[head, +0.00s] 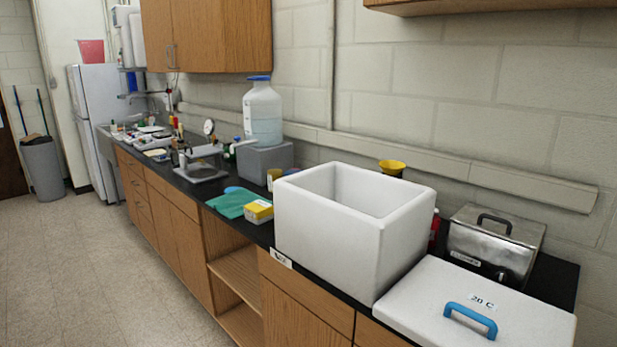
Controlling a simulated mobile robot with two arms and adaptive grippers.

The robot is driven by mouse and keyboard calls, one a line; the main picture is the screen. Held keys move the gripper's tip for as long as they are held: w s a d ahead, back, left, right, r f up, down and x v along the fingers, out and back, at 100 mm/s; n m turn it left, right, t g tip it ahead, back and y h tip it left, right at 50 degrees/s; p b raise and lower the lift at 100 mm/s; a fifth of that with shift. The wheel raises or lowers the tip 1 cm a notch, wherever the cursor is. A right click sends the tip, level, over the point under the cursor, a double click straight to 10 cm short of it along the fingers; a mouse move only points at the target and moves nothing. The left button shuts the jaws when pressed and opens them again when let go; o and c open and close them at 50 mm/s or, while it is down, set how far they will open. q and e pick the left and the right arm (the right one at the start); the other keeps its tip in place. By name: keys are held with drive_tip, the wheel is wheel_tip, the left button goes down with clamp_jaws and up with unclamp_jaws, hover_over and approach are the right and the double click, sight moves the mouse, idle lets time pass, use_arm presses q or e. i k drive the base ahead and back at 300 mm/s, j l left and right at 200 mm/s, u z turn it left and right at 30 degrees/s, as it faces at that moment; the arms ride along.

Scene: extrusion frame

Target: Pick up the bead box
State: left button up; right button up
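No label in the head view reads as a bead box, so I cannot tell for certain which box it is. A small yellow and white box (259,211) lies on the black counter beside a green cloth (232,202). A large open white box (345,238) stands at the counter's front edge, to the right of the small box; its floor is hidden. A metal box with a black lid handle (495,240) stands behind at the right. Neither of my grippers is in view.
A white lid (480,300) with a blue handle and a "20 C" label lies at the front right. A large blue-capped jug (263,113) stands on a grey block (266,158). Lab items crowd the far counter. The floor (90,265) at left is clear.

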sight(257, 212)
drive_tip(key=i+j+z, duration=0.1)
drive_tip(key=i, duration=0.35)
drive_tip(key=i+j+z, duration=0.1)
drive_tip(key=i, duration=0.35)
drive_tip(key=i+j+z, duration=0.15)
drive_tip(key=i+j, duration=0.15)
drive_tip(key=i, duration=0.15)
